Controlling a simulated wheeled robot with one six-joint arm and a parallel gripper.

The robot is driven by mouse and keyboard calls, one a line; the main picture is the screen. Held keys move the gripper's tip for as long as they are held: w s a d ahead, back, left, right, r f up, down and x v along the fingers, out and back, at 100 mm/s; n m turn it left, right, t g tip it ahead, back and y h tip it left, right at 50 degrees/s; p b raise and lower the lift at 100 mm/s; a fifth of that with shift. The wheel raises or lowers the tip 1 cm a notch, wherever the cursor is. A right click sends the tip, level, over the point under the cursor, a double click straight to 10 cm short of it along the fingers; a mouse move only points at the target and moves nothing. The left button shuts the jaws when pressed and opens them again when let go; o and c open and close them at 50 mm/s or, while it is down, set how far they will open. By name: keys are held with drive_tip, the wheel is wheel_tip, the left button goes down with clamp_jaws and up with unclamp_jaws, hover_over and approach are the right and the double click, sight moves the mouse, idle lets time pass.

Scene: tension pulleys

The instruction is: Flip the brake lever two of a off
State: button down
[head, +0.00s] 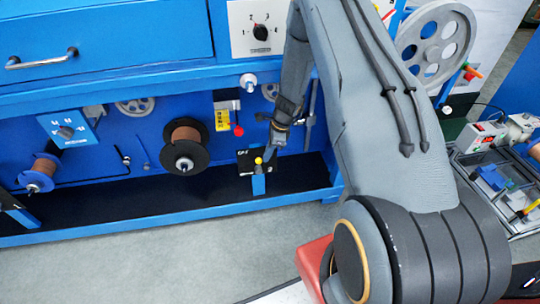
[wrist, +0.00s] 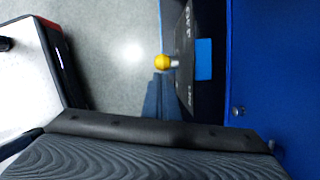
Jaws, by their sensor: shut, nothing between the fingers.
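A brake lever with a yellow ball knob (head: 258,160) stands in front of a black label plate (head: 244,164) on the low front of the blue machine. A blue bracket (head: 258,184) is just below it. In the wrist view the yellow knob (wrist: 162,62) shows beside the black plate (wrist: 184,75), whose lettering is only partly readable. My gripper (head: 270,148) is shut and empty, just above and slightly right of the knob in the head view. I cannot tell whether it touches the lever.
A dark spool with brown wire (head: 185,146) and a red-knobbed lever (head: 238,131) are left of my gripper. A thin vertical rod (head: 311,105) stands to its right. Grey floor (head: 150,265) lies open in front of the machine. A bench with devices (head: 495,170) is at right.

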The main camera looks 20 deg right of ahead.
sight(258, 159)
drive_tip(key=a, duration=0.3)
drive_tip(key=shift+w+r, duration=0.2)
drive_tip(key=shift+w, duration=0.05)
drive_tip(key=shift+w+a+f, duration=0.1)
drive_tip(key=shift+w+a, duration=0.05)
drive_tip(key=shift+a, duration=0.55)
drive_tip(key=shift+w+a, duration=0.1)
drive_tip(key=shift+a, duration=0.6)
drive_tip(key=v, duration=0.3)
drive_tip(key=shift+s+d, duration=0.15)
drive_tip(key=shift+d, duration=0.3)
drive_tip(key=s+d, duration=0.3)
drive_tip(key=d, duration=0.7)
drive_tip(key=shift+s+d, duration=0.2)
drive_tip(key=shift+s, duration=0.15)
